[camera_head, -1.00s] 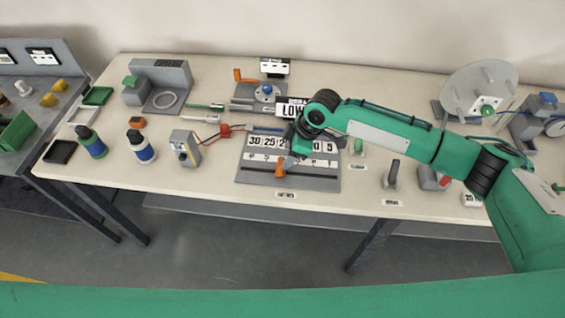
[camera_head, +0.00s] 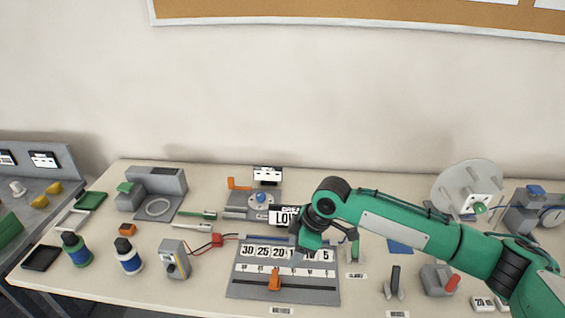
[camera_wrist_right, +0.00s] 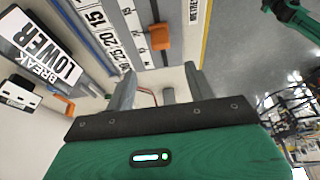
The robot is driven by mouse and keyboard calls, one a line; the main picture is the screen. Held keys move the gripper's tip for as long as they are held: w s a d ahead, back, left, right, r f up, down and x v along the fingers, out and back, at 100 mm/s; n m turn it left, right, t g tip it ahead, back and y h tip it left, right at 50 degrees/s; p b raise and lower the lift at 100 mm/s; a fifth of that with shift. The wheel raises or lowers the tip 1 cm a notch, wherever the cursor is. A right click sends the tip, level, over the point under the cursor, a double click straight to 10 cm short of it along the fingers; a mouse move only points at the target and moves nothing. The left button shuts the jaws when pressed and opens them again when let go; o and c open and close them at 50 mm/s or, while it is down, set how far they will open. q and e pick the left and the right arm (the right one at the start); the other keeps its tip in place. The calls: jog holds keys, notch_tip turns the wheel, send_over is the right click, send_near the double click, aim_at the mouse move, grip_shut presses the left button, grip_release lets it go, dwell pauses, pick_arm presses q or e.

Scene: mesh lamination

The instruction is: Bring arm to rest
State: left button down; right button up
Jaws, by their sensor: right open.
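My right arm (camera_head: 400,220) is green and reaches in from the right over the workbench. My right gripper (camera_head: 305,245) hangs above the grey scale board (camera_head: 250,289) with its printed numbers and orange slider (camera_head: 275,280). In the right wrist view the two grey fingers (camera_wrist_right: 160,93) are apart with nothing held between them. The scale board's orange slider also shows there (camera_wrist_right: 159,37), beyond the fingers. The gripper hides part of the board's numbers in the head view. My left gripper is not in view.
Near the gripper stand a sign reading LOWER (camera_head: 284,217) and a grey box with red wires (camera_head: 173,259). Two bottles (camera_head: 128,256) stand at the left. A round grey disc with pegs (camera_head: 466,188) stands at the back right. The bench front left of the board is fairly clear.

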jog(key=s+a+f+m+t+y, duration=0.1)
jog(key=s+a+f+m, duration=0.15)
jog(key=s, duration=0.45)
jog(key=s+a+f+m+t+y, duration=0.1)
jog(key=s+a+f, duration=0.15)
jog(key=s, duration=0.35)
jog(key=s+d+f+m+t+h, duration=0.1)
jog(key=s+d+f+m+h, duration=0.3)
jog(key=s+d, duration=0.6)
jog(key=s+d+f+m+h, duration=0.2)
jog(key=s+d+m, duration=0.55)
jog(key=d, duration=0.45)
notch_tip(320, 180, down, 31)
jog(key=g, duration=0.1)
jog(key=s+d+f, duration=0.1)
jog(key=s+f, duration=0.9)
jog(key=s+d+f+n+g, duration=0.1)
jog(key=s+d+f, duration=0.1)
jog(key=s+f, duration=0.7)
jog(key=shift+s+d+f+g, duration=0.3)
jog(key=shift+s+f, duration=0.1)
jog(key=shift+f, duration=0.1)
